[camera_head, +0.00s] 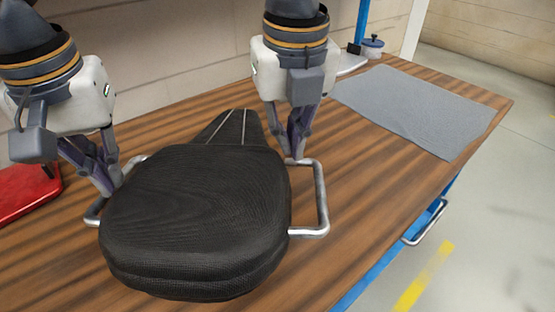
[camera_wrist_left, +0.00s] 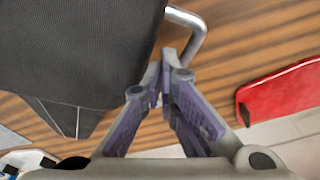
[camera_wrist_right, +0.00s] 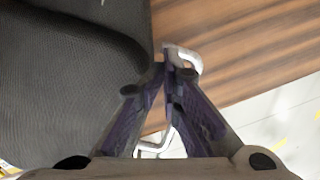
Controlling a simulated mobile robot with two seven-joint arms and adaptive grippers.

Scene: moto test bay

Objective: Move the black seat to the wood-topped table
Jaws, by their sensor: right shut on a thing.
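The black seat (camera_head: 195,215) is over the wood-topped table (camera_head: 385,160), its narrow nose pointing away; I cannot tell whether it touches the top. It has a metal handle on each side. My left gripper (camera_head: 110,188) is at the left handle (camera_head: 92,212), its fingers close together on the bar; the left wrist view shows this handle (camera_wrist_left: 196,35) at the fingertips. My right gripper (camera_head: 293,158) is shut on the right handle (camera_head: 322,200), which also shows in the right wrist view (camera_wrist_right: 186,60). The seat's underside is hidden.
A grey mat (camera_head: 415,105) lies on the table's far right part. A lidded pot (camera_head: 372,46) stands at the back. A red object (camera_head: 25,190) is at the left, near my left gripper.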

